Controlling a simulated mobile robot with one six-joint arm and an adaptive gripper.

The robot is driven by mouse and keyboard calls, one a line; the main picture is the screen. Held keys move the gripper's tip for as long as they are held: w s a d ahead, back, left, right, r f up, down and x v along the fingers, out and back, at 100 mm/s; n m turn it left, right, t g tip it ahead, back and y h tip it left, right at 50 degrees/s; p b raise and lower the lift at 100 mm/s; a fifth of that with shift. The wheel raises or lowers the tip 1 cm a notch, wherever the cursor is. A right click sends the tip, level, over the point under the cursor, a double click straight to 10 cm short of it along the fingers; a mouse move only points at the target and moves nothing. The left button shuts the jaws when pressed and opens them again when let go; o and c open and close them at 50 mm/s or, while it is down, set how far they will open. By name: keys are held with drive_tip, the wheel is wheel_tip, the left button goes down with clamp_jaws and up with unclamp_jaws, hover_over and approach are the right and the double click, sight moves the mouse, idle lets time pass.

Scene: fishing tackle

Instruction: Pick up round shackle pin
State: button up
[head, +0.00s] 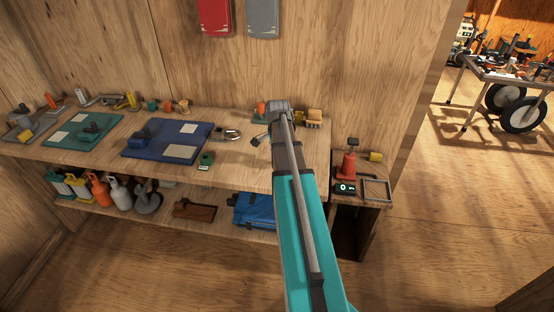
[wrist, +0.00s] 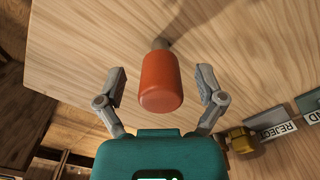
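An orange-red rounded piece (wrist: 161,84) with a short grey metal end lies over the pale wooden bench top in the wrist view. I cannot tell for sure whether it is the round shackle pin. My gripper (wrist: 161,76) is open, with one grey finger on each side of this piece and visible gaps between. I cannot tell how far it is below the fingertips. In the head view, an orange piece (head: 261,107) shows beside my wrist, which hides part of the bench there. A metal shackle (head: 228,134) lies on the bench left of my arm.
A yellow piece (wrist: 240,140) and a REJECT label (wrist: 277,130) are at the lower right of the wrist view. Blue (head: 150,150) and green (head: 62,139) mats lie on the bench. A red-orange device (head: 349,166) stands on the lower stand at right.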

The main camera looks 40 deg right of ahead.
clamp_jaws()
drive_tip(key=shift+r, duration=0.15)
idle(0.4)
wheel_tip(320, 180, up, 3)
drive_tip(key=p, duration=0.3)
drive_tip(key=s+a+r+p, duration=0.7)
drive_tip(key=s+r+p, duration=0.2)
drive_tip(key=s, duration=0.3)
drive_tip(key=shift+a+r+p, duration=0.15)
drive_tip(key=shift+r+p, duration=0.2)
drive_tip(key=shift+p, duration=0.2)
drive_tip(key=shift+w, duration=0.15)
